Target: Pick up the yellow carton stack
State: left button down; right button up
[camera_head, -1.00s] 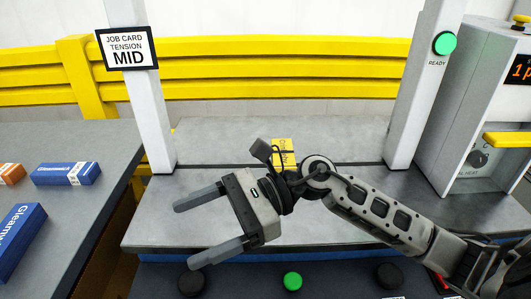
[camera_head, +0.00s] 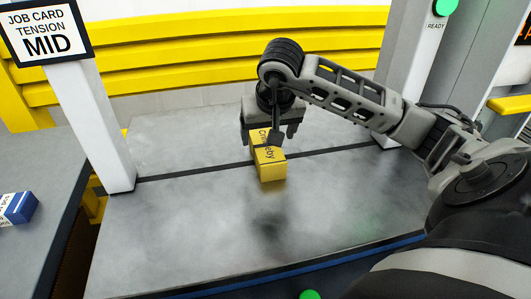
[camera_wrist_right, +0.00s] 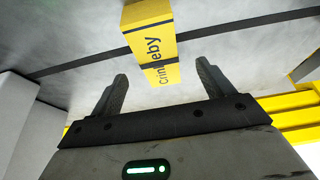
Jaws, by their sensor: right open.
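The yellow carton stack (camera_head: 268,163), with dark lettering on it, stands on the grey machine table near the dark seam. In the head view my right gripper (camera_head: 268,140) is over and just behind it, pointing down, and partly covers its upper part. In the right wrist view the carton stack (camera_wrist_right: 150,38) lies ahead of the right gripper (camera_wrist_right: 162,85), whose two fingers are spread with nothing between them. The carton's near end is close to the gap between the fingertips. My left gripper is not in view.
The grey table (camera_head: 150,240) is mostly clear around the carton. A blue box (camera_head: 17,208) lies on the left side table. A yellow guard (camera_head: 200,55) runs behind.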

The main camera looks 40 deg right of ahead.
aim_at(267, 146)
jog(key=x, duration=0.7)
jog(key=shift+d+f+p, duration=0.2)
jog(key=shift+f+p, duration=0.1)
jog(key=shift+p, duration=0.05)
jog(key=shift+r, duration=0.1)
jog(key=c, duration=1.3)
jog(key=shift+w, duration=0.1)
